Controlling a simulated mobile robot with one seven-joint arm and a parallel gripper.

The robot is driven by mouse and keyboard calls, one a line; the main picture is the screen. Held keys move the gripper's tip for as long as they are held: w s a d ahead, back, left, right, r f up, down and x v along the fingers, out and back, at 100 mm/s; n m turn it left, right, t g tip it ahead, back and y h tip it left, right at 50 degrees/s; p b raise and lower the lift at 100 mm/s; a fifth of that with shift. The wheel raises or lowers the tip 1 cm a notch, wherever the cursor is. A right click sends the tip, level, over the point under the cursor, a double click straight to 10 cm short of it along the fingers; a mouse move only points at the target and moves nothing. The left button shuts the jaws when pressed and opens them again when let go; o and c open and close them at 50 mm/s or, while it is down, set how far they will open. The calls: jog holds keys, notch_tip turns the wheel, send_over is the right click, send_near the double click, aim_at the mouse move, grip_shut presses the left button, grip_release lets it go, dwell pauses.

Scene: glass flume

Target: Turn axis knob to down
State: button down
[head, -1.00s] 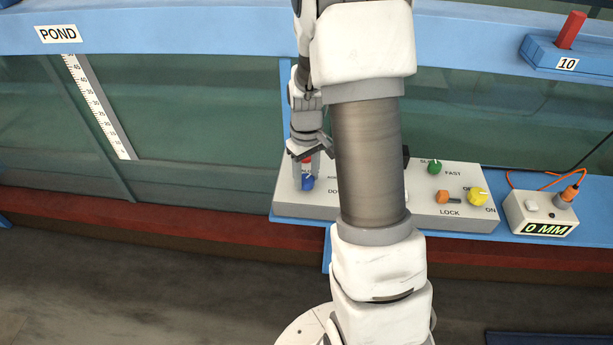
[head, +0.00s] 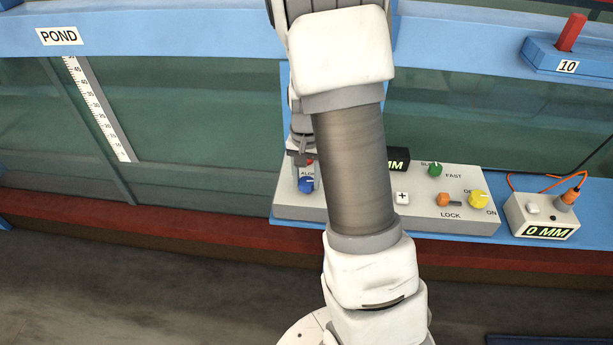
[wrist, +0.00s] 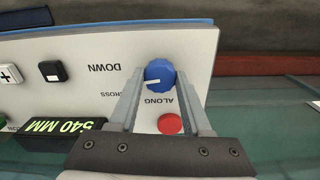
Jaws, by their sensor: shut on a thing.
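The axis knob is a blue dial (wrist: 158,77) on the pale control panel (head: 330,208); it also shows in the head view (head: 306,186). Its labels read ALONG, ACROSS and DOWN in the wrist view. The white pointer aims left there, roughly between ACROSS and DOWN. My gripper (wrist: 161,74) is shut on the knob, one finger on each side of it. In the head view my gripper (head: 304,181) comes down on the knob from above, and my arm hides the DOWN label and the panel's middle.
A red button (wrist: 170,123) sits close to the knob, between my fingers in the wrist view. A 540 MM display (wrist: 60,133) is nearby. A green knob (head: 435,169), orange lever (head: 443,200) and yellow knob (head: 478,198) are farther right, beside a 0 MM box (head: 540,214).

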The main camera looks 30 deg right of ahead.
jog(key=shift+m, duration=0.7)
jog(key=shift+c, duration=1.8)
grip_release()
notch_tip(320, 180, up, 18)
jog(key=p, duration=0.1)
jog(key=shift+f, duration=0.25)
